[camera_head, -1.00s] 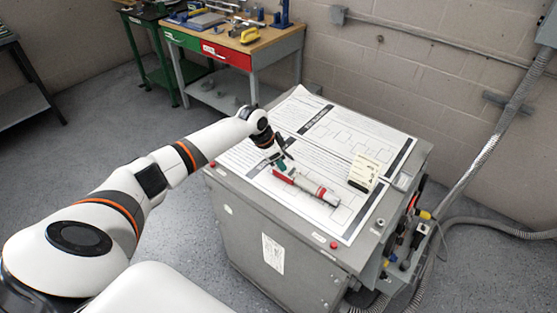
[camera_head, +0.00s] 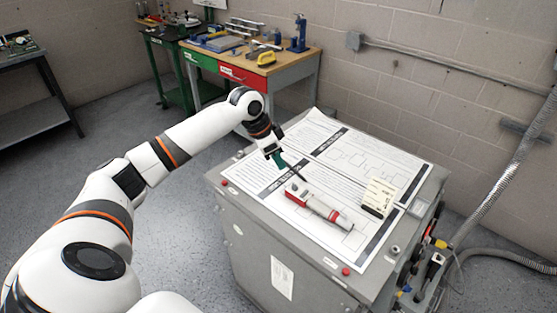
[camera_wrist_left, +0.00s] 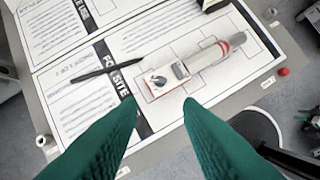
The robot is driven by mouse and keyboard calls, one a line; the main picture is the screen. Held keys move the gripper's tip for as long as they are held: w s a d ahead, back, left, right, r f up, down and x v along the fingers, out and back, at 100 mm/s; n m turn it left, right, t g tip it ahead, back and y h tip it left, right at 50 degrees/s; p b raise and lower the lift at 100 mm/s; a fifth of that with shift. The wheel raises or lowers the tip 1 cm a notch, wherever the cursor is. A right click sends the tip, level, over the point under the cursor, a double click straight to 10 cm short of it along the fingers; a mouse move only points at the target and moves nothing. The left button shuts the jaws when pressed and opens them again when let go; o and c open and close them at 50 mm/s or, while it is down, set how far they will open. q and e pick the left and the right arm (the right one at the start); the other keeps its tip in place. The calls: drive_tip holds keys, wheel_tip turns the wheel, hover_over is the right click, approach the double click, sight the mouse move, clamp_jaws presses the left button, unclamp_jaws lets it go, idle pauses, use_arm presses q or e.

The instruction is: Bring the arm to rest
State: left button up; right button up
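My left gripper (camera_head: 281,163) hangs above the papers at the left part of the grey cabinet top (camera_head: 232,190). Its green fingers are apart with nothing between them in the left wrist view (camera_wrist_left: 160,101). A red, white and grey handheld device (camera_head: 318,207) lies on the papers beyond the fingertips; it also shows in the left wrist view (camera_wrist_left: 197,60). A dark pen (camera_wrist_left: 105,68) lies on the papers beside it, clear of the fingers. My right gripper is not in view.
A small cream box (camera_head: 378,197) stands on the right of the papers (camera_head: 372,150). Cables and connectors (camera_head: 432,250) hang at the cabinet's right side. A workbench with tools (camera_head: 270,66) stands behind. The floor left of the cabinet is clear.

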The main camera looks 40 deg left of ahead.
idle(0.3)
use_arm(q)
drive_tip(key=shift+m+g, duration=0.5)
drive_tip(key=shift+m, duration=0.1)
drive_tip(key=s+d+f, duration=0.1)
drive_tip(key=d+f, duration=0.1)
drive_tip(key=d, duration=0.1)
drive_tip(key=s+d+f, duration=0.2)
drive_tip(key=d+f, duration=0.1)
drive_tip(key=s+d+f, duration=0.1)
drive_tip(key=d+f, duration=0.1)
drive_tip(key=f, duration=0.1)
drive_tip(key=shift+s+d+f, duration=0.2)
drive_tip(key=shift+s+d, duration=0.1)
drive_tip(key=shift+d, duration=0.1)
drive_tip(key=s+d+f, duration=0.6)
drive_tip(key=s+d, duration=0.4)
drive_tip(key=s+r+n+y, duration=0.15)
drive_tip(key=s+n, duration=0.45)
drive_tip(key=s, duration=1)
wheel_tip(320, 180, down, 29)
drive_tip(key=s, duration=0.2)
drive_tip(key=s+a+f+g+b, duration=0.1)
drive_tip(key=s+a+f+g, duration=0.1)
drive_tip(key=s+f, duration=1.2)
drive_tip(key=shift+s+f+y, duration=0.25)
drive_tip(key=shift+s+y, duration=0.2)
drive_tip(key=shift+s, duration=0.35)
